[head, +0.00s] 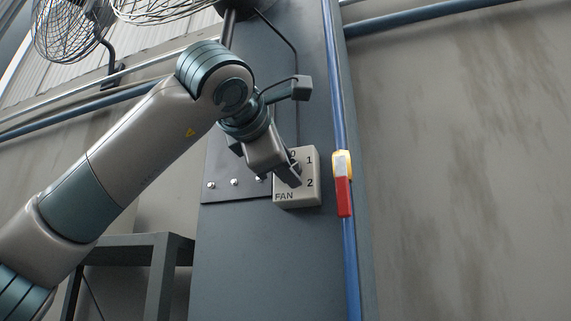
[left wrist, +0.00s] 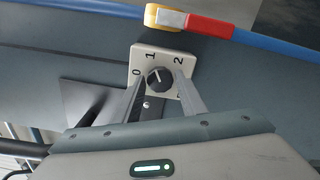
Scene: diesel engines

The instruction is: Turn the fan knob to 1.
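The fan switch (head: 311,196) is a pale square box on a grey column, marked 0, 1, 2 and FAN. In the left wrist view, its face (left wrist: 143,58) carries a round black knob (left wrist: 160,79). The knob's light pointer mark seems to point toward the upper left, between 0 and 1, but it is small. My left gripper (head: 293,173) is at the box and hides the knob in the head view. In the left wrist view, its fingers (left wrist: 161,82) stand apart, one on each side of the knob. Contact with the knob cannot be told. My right gripper is not in view.
A blue pipe (head: 339,100) with a red and yellow valve handle (head: 343,190) runs just right of the box. Wire fans (head: 70,28) hang at the upper left. A grey metal stand (head: 160,262) is below my left arm.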

